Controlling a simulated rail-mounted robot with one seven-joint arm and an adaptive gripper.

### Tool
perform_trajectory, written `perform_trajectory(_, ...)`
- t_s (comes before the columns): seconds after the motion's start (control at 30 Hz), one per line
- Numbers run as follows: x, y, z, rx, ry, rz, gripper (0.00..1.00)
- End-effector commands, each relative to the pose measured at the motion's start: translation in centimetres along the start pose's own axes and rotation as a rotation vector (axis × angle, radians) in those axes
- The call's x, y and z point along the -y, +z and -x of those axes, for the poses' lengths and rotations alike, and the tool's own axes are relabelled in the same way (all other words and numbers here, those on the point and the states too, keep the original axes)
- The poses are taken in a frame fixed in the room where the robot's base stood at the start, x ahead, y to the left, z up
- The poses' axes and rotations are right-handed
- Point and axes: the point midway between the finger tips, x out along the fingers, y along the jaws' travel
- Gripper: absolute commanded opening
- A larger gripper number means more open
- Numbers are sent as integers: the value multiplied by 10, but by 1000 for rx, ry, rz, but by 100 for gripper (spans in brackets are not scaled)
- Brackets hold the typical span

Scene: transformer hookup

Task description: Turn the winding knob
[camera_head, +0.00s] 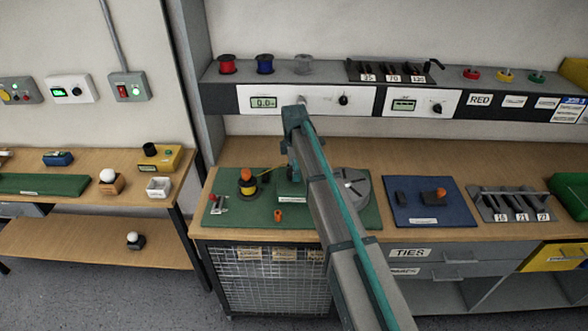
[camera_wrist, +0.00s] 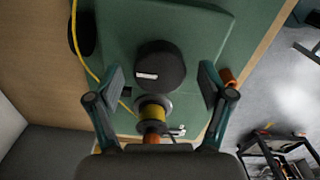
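The winding knob (camera_wrist: 160,65) is a black round disc with a small white mark, on a green base in the wrist view. My gripper (camera_wrist: 160,78) is open, with one finger on each side of the knob and clear gaps between them. Height above the knob is hard to judge. In the head view my gripper (camera_head: 291,160) hangs over the green mat (camera_head: 322,224) and the arm hides the knob. A yellow wire spool (camera_wrist: 153,110) with an orange top stands beside the knob; it also shows in the head view (camera_head: 247,184).
A yellow wire (camera_wrist: 76,45) runs beside my left-hand finger in the wrist view. A small orange cylinder (camera_wrist: 229,77) stands near the other finger. Calipers (camera_head: 218,204) lie at the mat's left. A grey disc (camera_head: 352,186) is partly behind my arm. A blue mat (camera_head: 415,215) lies right.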

Motion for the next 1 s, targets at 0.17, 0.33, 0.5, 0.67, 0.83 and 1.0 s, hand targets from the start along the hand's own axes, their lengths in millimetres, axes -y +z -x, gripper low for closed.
perform_trajectory(0.17,0,0,0,0,0,0,50)
perform_trajectory(0.33,0,0,0,0,-1,0,22)
perform_trajectory(0.5,0,0,0,0,-1,-5,20)
perform_trajectory(0.67,0,0,0,0,-1,-36,20)
perform_trajectory(0.83,0,0,0,0,-1,-115,20)
perform_trajectory(1.0,0,0,0,0,-1,-241,20)
